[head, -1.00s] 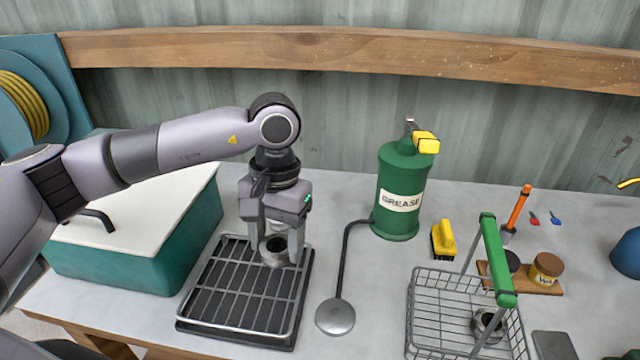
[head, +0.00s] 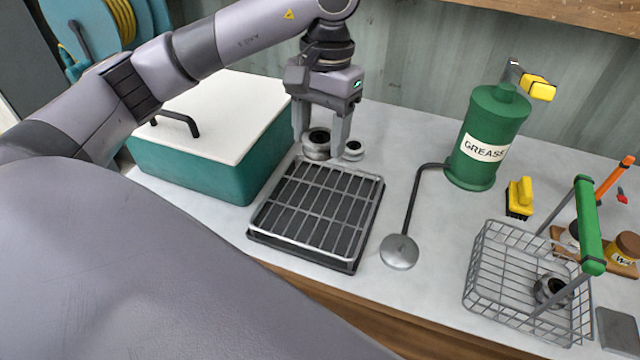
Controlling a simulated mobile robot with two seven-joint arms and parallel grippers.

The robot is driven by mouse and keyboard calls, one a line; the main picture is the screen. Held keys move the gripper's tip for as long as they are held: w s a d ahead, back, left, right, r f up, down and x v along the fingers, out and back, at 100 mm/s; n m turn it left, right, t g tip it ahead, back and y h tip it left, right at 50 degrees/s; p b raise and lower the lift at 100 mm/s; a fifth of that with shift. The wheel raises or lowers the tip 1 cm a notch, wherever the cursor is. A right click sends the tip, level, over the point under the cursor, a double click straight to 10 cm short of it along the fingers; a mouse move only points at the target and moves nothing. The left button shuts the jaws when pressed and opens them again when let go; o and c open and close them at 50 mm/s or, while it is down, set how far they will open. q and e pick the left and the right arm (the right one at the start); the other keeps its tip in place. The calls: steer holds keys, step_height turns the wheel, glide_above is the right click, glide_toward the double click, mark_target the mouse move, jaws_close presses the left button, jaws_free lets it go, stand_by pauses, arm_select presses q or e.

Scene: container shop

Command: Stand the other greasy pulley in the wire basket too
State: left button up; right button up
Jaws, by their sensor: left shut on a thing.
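My left gripper (head: 323,146) points down behind the drip rack and is shut on a grey metal pulley (head: 317,151), which sits between its fingers. The pulley appears raised beyond the rack's back edge; its exact height is hard to tell. Another grey pulley (head: 551,291) is inside the wire basket (head: 492,285) at the right. The basket's green handle (head: 588,225) stands up over its right side. My right gripper is not in view.
The black drip rack (head: 312,200) is empty. A teal box (head: 215,160) stands left.

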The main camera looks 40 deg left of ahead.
mark_target(319, 199)
arm_select(q)
step_height(319, 199, down, 11)
steer(key=shift+b, duration=0.4)
steer(key=shift+f, duration=0.1)
steer(key=shift+f, duration=0.1)
steer(key=o, duration=1.2)
steer(key=r, duration=0.4)
steer(key=w+r, duration=0.1)
steer(key=r, duration=0.7)
steer(key=shift+w+p, duration=0.2)
steer(key=shift+p, duration=0.15)
steer(key=shift+a, duration=0.1)
